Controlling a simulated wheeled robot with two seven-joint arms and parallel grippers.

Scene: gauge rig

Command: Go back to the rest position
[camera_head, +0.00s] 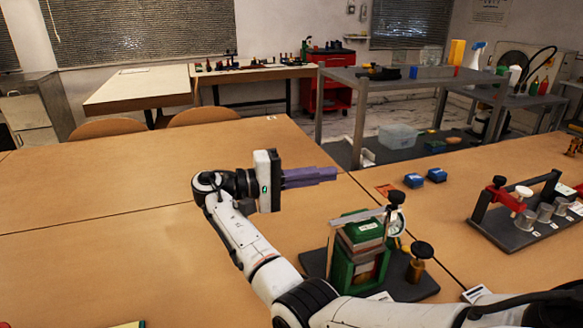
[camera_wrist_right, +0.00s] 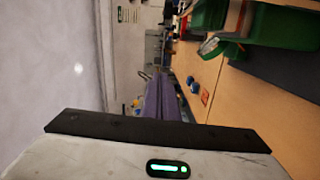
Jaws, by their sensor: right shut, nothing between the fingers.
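My right gripper (camera_head: 334,174) is raised above the wooden table (camera_head: 90,262), left of and above the gauge rig, with its purple fingers pointing right. The fingers are together and hold nothing. In the right wrist view the shut purple fingers (camera_wrist_right: 160,98) show beyond the dark edge of the gripper body. The gauge rig has a green block stack (camera_head: 360,240), a round dial (camera_head: 397,223) and a brass-coloured knob (camera_head: 417,258) on a dark base. The gripper is apart from it. My left gripper is not in view.
A red-and-grey rig with metal cups (camera_head: 545,212) stands at the right. A metal table (camera_head: 420,78) stands beyond. The left part of the wooden table is largely clear.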

